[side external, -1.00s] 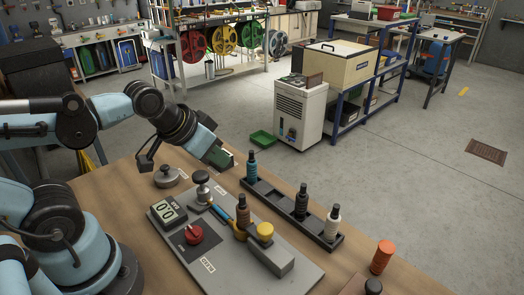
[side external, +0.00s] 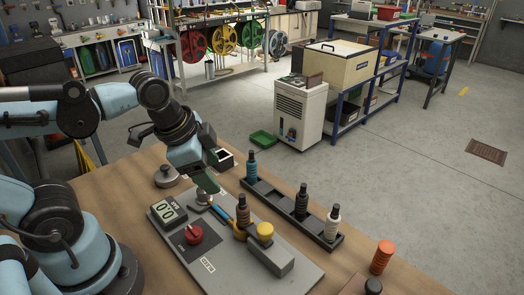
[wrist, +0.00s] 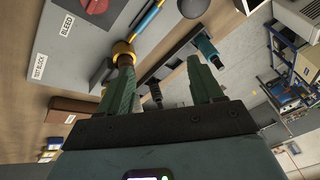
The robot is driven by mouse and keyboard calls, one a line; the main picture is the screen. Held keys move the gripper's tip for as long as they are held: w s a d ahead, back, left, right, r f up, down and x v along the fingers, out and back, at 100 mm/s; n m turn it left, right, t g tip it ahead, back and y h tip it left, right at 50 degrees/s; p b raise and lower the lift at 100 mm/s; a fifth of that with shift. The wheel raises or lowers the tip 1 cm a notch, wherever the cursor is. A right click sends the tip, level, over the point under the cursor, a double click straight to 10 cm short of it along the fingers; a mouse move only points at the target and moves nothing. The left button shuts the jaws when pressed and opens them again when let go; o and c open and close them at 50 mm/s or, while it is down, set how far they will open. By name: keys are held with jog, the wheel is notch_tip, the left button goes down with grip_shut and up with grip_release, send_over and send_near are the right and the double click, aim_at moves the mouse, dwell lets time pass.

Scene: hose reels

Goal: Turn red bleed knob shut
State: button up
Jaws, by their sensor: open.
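The red bleed knob (side external: 194,234) sits on a dark square on the grey test plate (side external: 285,285), beside the digital readout (side external: 167,210). In the wrist view the red knob (wrist: 97,4) is cut by the top edge, near the BLEED label. My gripper (side external: 211,184) is above the far part of the plate, beyond the red knob and apart from it. It hides the top of the black-topped silver post (side external: 203,198). In the wrist view my gripper (wrist: 162,65) has its green fingers spread wide, with nothing held.
A blue hose with brass fittings (side external: 221,214) and a yellow-capped block (side external: 264,232) are on the plate. A dark rack (side external: 272,196) with several bottle-like fittings stands to the right. An orange cylinder (side external: 382,256) stands at the bench's right. Wood at the front left is bare.

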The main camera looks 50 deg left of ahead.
aim_at(193, 230)
jog(key=s+d+m+g, duration=0.1)
jog(key=s+m+g, duration=0.45)
jog(key=m, duration=0.75)
jog(key=shift+t, duration=0.45)
jog(key=shift+s+d+f, duration=0.1)
jog(key=shift+s+f, duration=0.05)
jog(key=shift+f, duration=1.7)
jog(key=shift+s+d+f, duration=0.1)
jog(key=shift+f, duration=1.7)
jog(key=shift+s+f, duration=0.15)
jog(key=shift+f, duration=1.7)
jog(key=c, duration=1.1)
jog(key=shift+o, duration=0.2)
